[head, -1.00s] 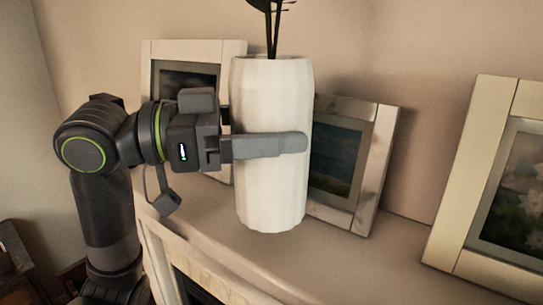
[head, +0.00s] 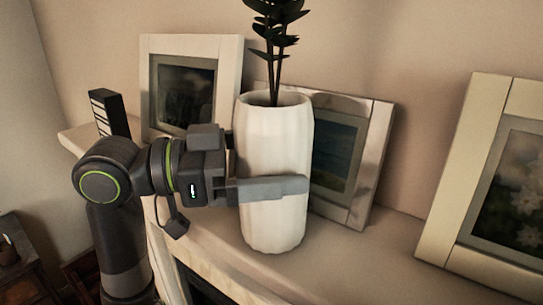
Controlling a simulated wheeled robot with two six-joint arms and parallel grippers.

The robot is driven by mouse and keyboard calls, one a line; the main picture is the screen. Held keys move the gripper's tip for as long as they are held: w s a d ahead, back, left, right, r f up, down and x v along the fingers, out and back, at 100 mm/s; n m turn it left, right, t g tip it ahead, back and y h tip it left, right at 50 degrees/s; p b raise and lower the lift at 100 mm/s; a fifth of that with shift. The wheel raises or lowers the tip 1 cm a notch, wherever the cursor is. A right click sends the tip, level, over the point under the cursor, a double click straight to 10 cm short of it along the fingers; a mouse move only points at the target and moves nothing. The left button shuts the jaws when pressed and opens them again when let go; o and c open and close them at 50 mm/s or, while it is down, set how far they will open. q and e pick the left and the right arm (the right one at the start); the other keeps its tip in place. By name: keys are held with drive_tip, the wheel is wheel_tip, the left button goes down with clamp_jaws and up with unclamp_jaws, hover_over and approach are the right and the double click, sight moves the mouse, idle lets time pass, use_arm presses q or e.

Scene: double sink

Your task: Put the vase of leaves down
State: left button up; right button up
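A white faceted vase (head: 272,135) with dark leaves (head: 275,30) on thin stems stands upright in the middle of the head view. My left gripper (head: 268,188) comes in from the left and is shut around the vase's lower half. One finger crosses its front; the other finger is hidden behind it. The vase's base is over the light mantel shelf (head: 385,262). I cannot tell whether the base touches the shelf. My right gripper is not in view.
A white picture frame (head: 228,62) stands behind left, and a silvery frame (head: 372,160) leans close behind the vase. A larger cream frame (head: 447,200) is at right. The shelf between the vase and the cream frame is clear.

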use_arm(q)
drive_tip(key=shift+a, duration=0.1)
idle(0.3)
drive_tip(key=shift+a+f, duration=0.1)
drive_tip(key=shift+a, duration=0.4)
drive_tip(key=s+a+b, duration=0.2)
drive_tip(key=a+b, duration=0.2)
drive_tip(key=a, duration=0.6)
drive_tip(key=shift+a, duration=0.4)
